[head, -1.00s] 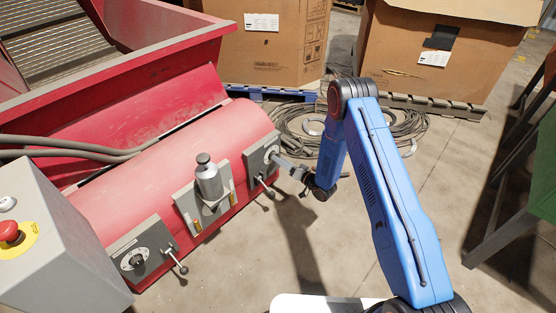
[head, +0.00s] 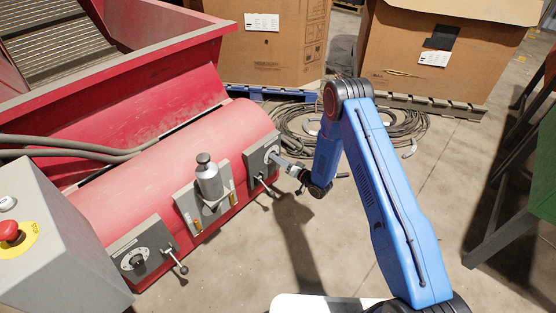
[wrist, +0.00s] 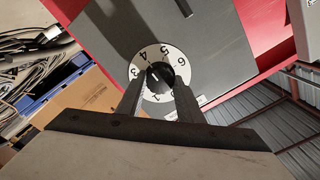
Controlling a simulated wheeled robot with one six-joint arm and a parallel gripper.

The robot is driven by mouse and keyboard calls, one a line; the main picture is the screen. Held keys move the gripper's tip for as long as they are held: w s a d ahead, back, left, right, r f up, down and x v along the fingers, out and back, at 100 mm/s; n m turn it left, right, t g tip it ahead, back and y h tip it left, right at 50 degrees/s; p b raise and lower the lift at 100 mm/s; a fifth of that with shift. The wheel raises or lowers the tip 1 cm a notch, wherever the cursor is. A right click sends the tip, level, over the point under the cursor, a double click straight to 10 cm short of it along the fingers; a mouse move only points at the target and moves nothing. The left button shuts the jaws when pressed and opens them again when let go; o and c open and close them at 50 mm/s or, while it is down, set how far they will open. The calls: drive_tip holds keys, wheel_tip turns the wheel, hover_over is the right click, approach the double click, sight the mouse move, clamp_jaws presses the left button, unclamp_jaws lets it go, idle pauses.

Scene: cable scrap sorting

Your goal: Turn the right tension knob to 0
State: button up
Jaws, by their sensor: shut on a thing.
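The right tension knob (wrist: 161,77) is a small black knob on a white dial (wrist: 142,59) with black numbers; 3, 4, 5 and 6 can be made out. A pale mark shows on the knob's face, but its exact reading is too small to tell. My gripper (wrist: 160,88) is shut on the knob, one finger on each side, and hides the lower part of the dial. In the head view, my gripper (head: 281,161) reaches from the right to the grey right panel (head: 252,160) on the red machine, covering most of the dial.
A lever (head: 268,187) sticks out just below the right panel. A grey metal cylinder (head: 209,180) stands on the middle panel. The left panel has another knob (head: 134,260) and lever. Cable coils (head: 400,125) lie on the floor behind my arm.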

drive_tip(key=shift+n, duration=0.3)
drive_tip(key=shift+s+f+n, duration=0.1)
drive_tip(key=shift+n, duration=8.65)
drive_tip(key=shift+s+f+n, duration=0.1)
drive_tip(key=shift+n, duration=8.65)
drive_tip(key=o, duration=1.1)
drive_tip(key=shift+w+r, duration=0.1)
drive_tip(key=shift+c, duration=0.2)
